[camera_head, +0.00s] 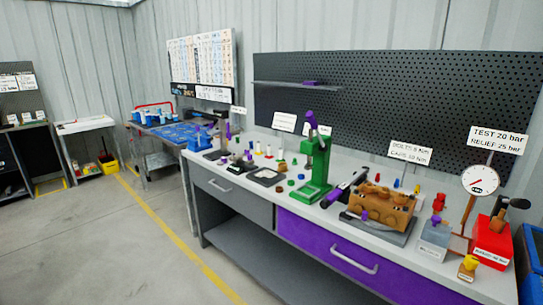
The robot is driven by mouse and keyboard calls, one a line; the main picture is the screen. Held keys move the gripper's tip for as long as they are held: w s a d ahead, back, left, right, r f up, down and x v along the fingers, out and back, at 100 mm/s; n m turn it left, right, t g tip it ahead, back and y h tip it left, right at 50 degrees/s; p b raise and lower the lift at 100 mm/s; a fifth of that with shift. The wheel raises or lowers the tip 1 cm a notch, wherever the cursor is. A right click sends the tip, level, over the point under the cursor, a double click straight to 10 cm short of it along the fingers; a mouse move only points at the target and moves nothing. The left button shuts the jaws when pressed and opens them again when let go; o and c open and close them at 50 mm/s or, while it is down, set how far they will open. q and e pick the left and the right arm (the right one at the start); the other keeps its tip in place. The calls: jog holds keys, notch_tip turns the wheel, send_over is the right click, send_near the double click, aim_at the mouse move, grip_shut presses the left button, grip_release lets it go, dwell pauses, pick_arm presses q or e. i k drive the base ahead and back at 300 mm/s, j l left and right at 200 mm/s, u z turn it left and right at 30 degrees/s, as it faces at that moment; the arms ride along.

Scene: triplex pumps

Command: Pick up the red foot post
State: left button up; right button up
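No gripper of mine shows in the head view. I cannot tell for sure which thing is the red foot post. A small red piece (438,203) stands on the bench's right part, near the grey block (434,236). A tiny white-and-red piece (268,152) stands among small coloured parts on the bench's left part. These are too small to make out in detail.
The long workbench (325,217) has purple and grey drawers. On it stand a green press (316,165), a brown pump block (382,203) and a red box (492,241) with a gauge (480,180). A blue bin (531,262) is at far right. The floor (110,250) in front is clear.

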aim_at(269, 156)
jog(key=i+j+z, duration=0.35)
jog(key=j, duration=0.25)
jog(key=i+j+z, duration=0.15)
jog(key=j, duration=0.2)
jog(key=i+j+z, duration=0.15)
jog(key=j, duration=0.25)
jog(key=i, duration=0.05)
